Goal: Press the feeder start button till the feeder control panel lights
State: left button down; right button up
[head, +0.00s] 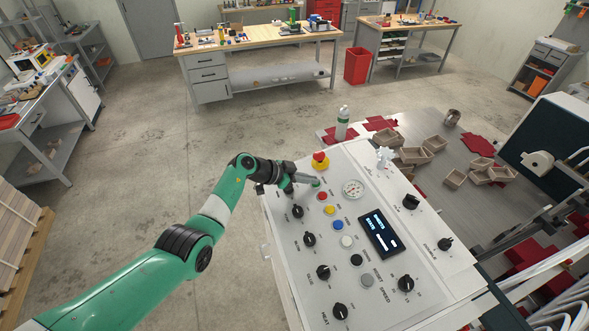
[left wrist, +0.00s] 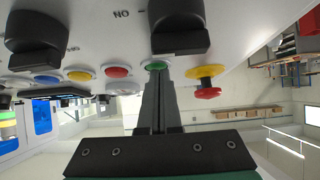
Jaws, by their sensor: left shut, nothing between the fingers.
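The white control panel (head: 285,250) carries a column of coloured buttons, black knobs and a screen. The green button (head: 316,183) is at the upper end of the column; it also shows in the left wrist view (left wrist: 155,66). My left gripper (head: 311,182) is shut and empty. Its fingertips (left wrist: 156,78) are at the green button and partly cover it. I cannot tell whether the button is pushed in. The screen (head: 378,232) is lit, with blue and white marks on black. The button labels are too small to read surely.
A red emergency knob (head: 320,158) stands close above the green button, and a red button (head: 322,196) close below. Black knobs (head: 297,211) stick up beside the column. A dial gauge (head: 353,188) lies to the right. A bottle (head: 342,122) stands behind the panel.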

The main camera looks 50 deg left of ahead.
aim_at(307, 187)
pick_arm(q)
jog(key=r+p, duration=0.1)
jog(key=p, duration=0.1)
jog(key=r+p, duration=0.3)
jog(key=p, duration=0.1)
jog(key=shift+s+a+r, duration=0.1)
jog(key=shift+s+r, duration=0.3)
jog(key=shift+s+a+b, duration=0.25)
jog(key=shift+s+b, duration=0.2)
jog(key=shift+s, duration=0.05)
jog(key=shift+s+a+b, duration=0.2)
jog(key=shift+s+b, duration=0.25)
jog(key=v, duration=0.7)
jog(key=shift+s+r, duration=0.2)
jog(key=shift+r, duration=0.15)
